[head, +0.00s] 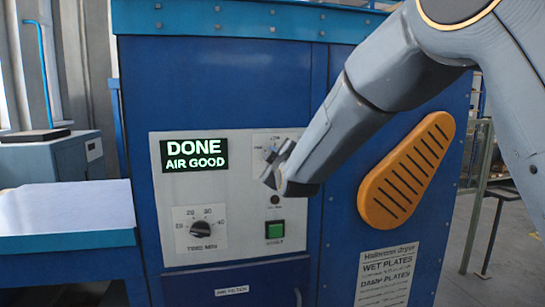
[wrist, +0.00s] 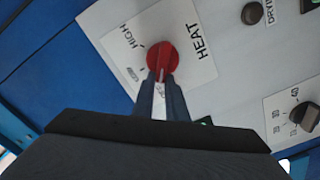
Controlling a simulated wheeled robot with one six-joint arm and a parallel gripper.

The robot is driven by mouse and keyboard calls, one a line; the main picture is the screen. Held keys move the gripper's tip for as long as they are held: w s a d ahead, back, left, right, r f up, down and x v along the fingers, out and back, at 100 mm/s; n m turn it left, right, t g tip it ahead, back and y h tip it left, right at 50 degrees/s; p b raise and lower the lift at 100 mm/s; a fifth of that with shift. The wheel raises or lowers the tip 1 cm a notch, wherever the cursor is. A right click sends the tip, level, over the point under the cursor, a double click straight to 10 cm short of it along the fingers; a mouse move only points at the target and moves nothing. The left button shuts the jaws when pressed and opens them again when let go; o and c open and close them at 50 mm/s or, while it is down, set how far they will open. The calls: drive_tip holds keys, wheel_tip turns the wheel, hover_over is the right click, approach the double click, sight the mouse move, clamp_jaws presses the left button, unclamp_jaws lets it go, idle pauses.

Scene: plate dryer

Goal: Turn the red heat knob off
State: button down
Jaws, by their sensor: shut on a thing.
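The red heat knob (wrist: 161,58) shows in the wrist view on a white plate marked HEAT and HIGH. My gripper (wrist: 161,78) is shut on the knob, with one dark finger on each side of its lower part. A pale mark shows on the knob between the fingertips. Smaller markings beside the knob are too small or too covered to read, so its exact setting is unclear. In the head view my gripper (head: 272,172) is at the upper right of the white control panel (head: 238,150) and covers the knob.
A lit display (head: 194,155) reads DONE, AIR GOOD. Below it is a black timer knob (head: 203,228). A green button (head: 275,230) sits below my gripper. A slotted orange cover (head: 407,170) stands out to the right. A blue-edged table (head: 65,239) is at left.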

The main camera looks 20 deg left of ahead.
drive_tip(key=shift+f+n, duration=0.2)
drive_tip(key=shift+n, duration=0.4)
drive_tip(key=c, duration=1.8)
unclamp_jaws()
drive_tip(key=shift+o, duration=0.2)
drive_tip(key=shift+s, duration=0.1)
drive_tip(key=b+v, duration=0.2)
drive_tip(key=v, duration=0.5)
drive_tip(key=shift+s+b, duration=0.35)
drive_tip(key=shift+d, duration=0.15)
